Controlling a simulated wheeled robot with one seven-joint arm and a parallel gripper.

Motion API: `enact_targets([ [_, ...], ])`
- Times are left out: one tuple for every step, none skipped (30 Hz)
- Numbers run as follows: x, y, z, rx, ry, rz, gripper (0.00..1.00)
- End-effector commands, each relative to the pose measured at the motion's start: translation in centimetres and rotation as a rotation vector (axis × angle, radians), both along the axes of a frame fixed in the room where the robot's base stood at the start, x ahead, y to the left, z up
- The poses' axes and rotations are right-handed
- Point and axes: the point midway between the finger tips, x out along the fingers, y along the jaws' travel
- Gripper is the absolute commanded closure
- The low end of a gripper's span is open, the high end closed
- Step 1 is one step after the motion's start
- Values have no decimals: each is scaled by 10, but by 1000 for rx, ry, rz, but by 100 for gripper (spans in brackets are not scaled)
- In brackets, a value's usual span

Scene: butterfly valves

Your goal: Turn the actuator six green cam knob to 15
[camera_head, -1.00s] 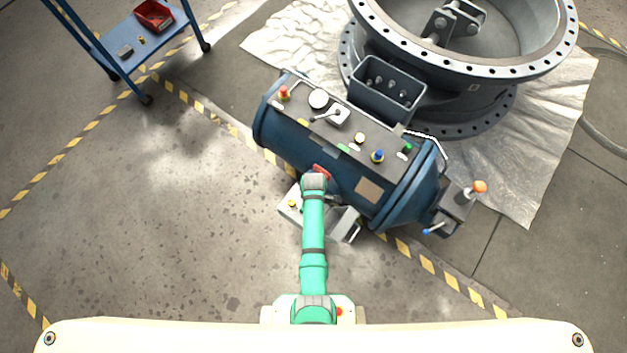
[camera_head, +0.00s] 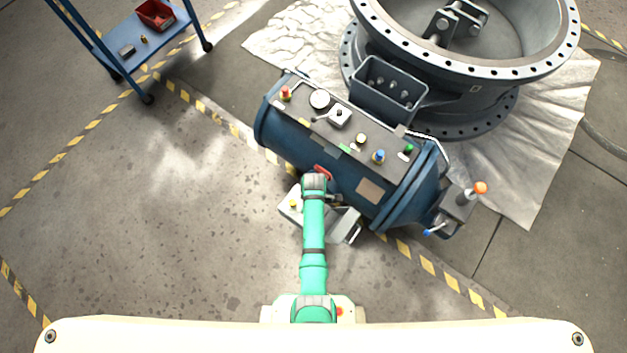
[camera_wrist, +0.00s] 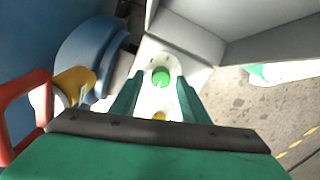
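In the wrist view a round green knob (camera_wrist: 160,77) sits on a white oblong plate (camera_wrist: 152,97). My gripper (camera_wrist: 157,84) is open, with one green finger on each side of the knob in the picture and visible gaps to it. I cannot tell how far the fingertips are above the knob. A yellow part (camera_wrist: 159,117) shows on the plate nearer the palm. No knob scale or number is readable. In the head view my arm hides the gripper and this knob, beside the blue actuator (camera_head: 275,138) and near a pale box (camera_head: 290,212).
A red handle (camera_wrist: 22,115) and a yellow part (camera_wrist: 75,85) are close on the left in the wrist view. A grey wall (camera_wrist: 190,35) rises beyond the knob. The actuator's top panel has several buttons, one green (camera_head: 408,149). A blue cart (camera_head: 125,40) stands far left.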

Motion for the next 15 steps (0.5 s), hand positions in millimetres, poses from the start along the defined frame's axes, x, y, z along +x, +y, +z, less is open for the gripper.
enact_targets([
  [0,-1,0,0,0,-2,59],
  [0,-1,0,0,0,-2,59],
  [0,-1,1,0,0,-3,59],
  [0,-1,2,0,0,-3,59],
  [0,-2,4,0,0,-3,59],
  [0,-2,6,0,1,-4,59],
  [0,-2,10,0,0,-4,59],
  [0,-2,13,0,-1,-4,59],
  [0,-2,19,0,-1,-4,59],
  [0,-1,24,-1,-2,-3,59],
  [0,-1,29,0,-1,-2,59],
  [0,-1,37,0,-2,-1,59],
  [0,0,43,0,-2,-1,59],
  [0,0,49,0,-3,0,59],
  [0,1,57,0,-2,2,59],
])
